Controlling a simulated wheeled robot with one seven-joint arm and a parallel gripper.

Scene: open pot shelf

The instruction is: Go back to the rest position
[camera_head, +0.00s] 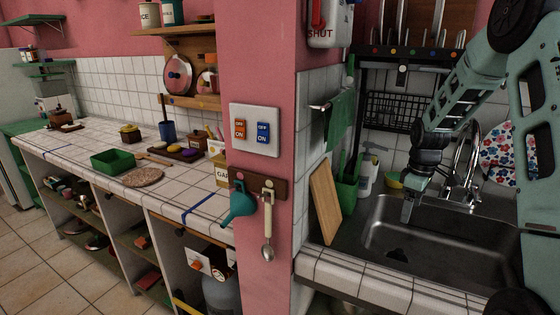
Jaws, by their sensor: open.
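My arm (468,85) comes in from the right edge and reaches down over the sink. My gripper (407,218) points downward above the left back part of the metal sink (448,240). It appears empty, with nothing seen between its fingers. The fingers are small and dark here, so the gap between them is hard to make out. The open pot shelf (130,238) under the tiled counter at the left holds several pots and dishes, apart from my gripper.
Close to my gripper are the faucet (462,160), a soap bottle (367,172), a wooden board (325,203) and a green container (348,190). A pink wall (268,90) juts out between sink and left counter (100,150). Floor (40,270) is clear at lower left.

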